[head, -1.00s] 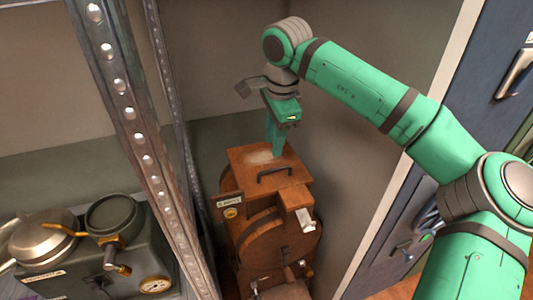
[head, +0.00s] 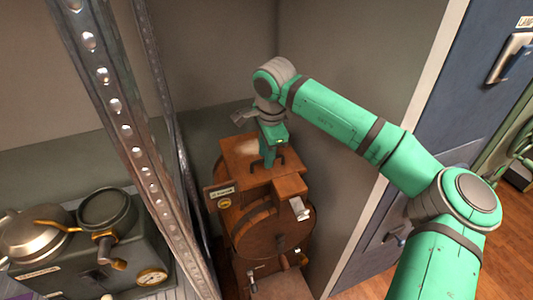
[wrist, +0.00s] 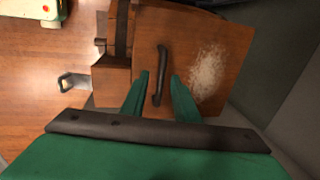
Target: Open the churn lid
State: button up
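The wooden churn (head: 262,232) stands in the corner behind the metal post. Its flat square lid (head: 237,152) is on top and looks closed, with a pale worn patch. A dark bar handle (wrist: 161,75) crosses the lid in the wrist view. My gripper (head: 269,162) points down just over the lid at the handle. In the wrist view my gripper (wrist: 159,82) has its two green fingers apart, one on each side of the handle's near end. I cannot tell whether either finger touches the handle.
A perforated metal post (head: 120,115) rises left of the churn. A grey appliance (head: 100,262) with a gauge stands at lower left. Walls close in behind and right of the churn. A blue door (head: 465,110) is at right, with wooden floor (head: 505,225) below it.

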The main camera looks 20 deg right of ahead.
jog(key=shift+w+a, duration=0.1)
jog(key=shift+a, duration=0.3)
grip_shut()
jog(key=shift+d+r, duration=0.1)
